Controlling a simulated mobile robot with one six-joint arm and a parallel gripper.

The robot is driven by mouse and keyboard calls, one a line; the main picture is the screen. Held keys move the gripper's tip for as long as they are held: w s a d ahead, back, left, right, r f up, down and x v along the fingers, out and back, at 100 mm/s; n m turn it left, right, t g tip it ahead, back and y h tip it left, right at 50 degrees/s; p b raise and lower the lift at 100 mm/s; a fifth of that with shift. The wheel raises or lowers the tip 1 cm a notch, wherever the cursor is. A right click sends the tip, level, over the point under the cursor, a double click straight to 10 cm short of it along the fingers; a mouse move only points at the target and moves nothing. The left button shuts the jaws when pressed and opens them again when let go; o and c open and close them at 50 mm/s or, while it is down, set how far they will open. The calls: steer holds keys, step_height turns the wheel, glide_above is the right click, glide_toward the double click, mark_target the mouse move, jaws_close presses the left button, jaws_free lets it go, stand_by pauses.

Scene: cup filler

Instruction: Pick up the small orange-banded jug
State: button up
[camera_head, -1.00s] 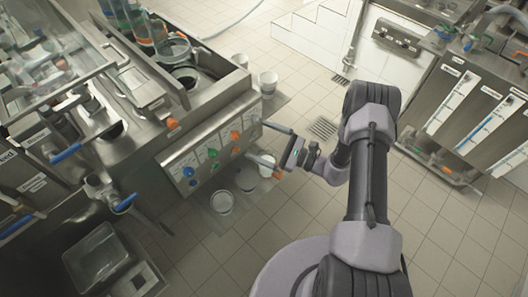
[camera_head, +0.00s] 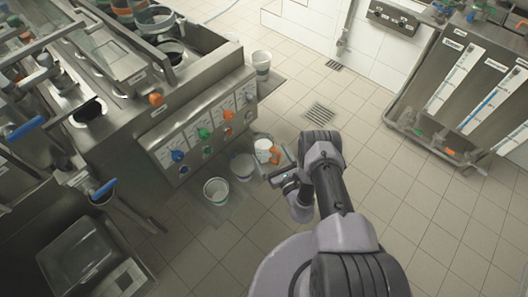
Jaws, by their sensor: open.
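A small white jug (camera_head: 263,146) stands in front of the control panel, with an orange part (camera_head: 275,154) on the side facing my gripper. My gripper (camera_head: 268,160) is open at this jug's right side. Its fingers point left toward the jug and overlap it in the picture. I cannot tell whether they touch it or straddle the orange part. The jug's lower part is partly hidden. Its band cannot be made out clearly.
Other jugs stand close by: one with a dark blue band (camera_head: 242,167), one at the front (camera_head: 216,191), and one at the back (camera_head: 261,63). The steel machine (camera_head: 205,95) with knobs rises at left. A wheeled steel rack (camera_head: 465,95) stands at right. Tiled floor (camera_head: 400,190) between is clear.

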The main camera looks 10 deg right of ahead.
mark_target(268, 149)
steer(key=b+x, duration=0.2)
steer(key=x, duration=0.3)
steer(key=shift+a+r+b, duration=0.1)
steer(key=shift+r+b, duration=0.05)
steer(key=shift+b, duration=0.15)
steer(key=shift+r, duration=0.1)
steer(key=c, duration=2.1)
steer(key=shift+r, duration=0.1)
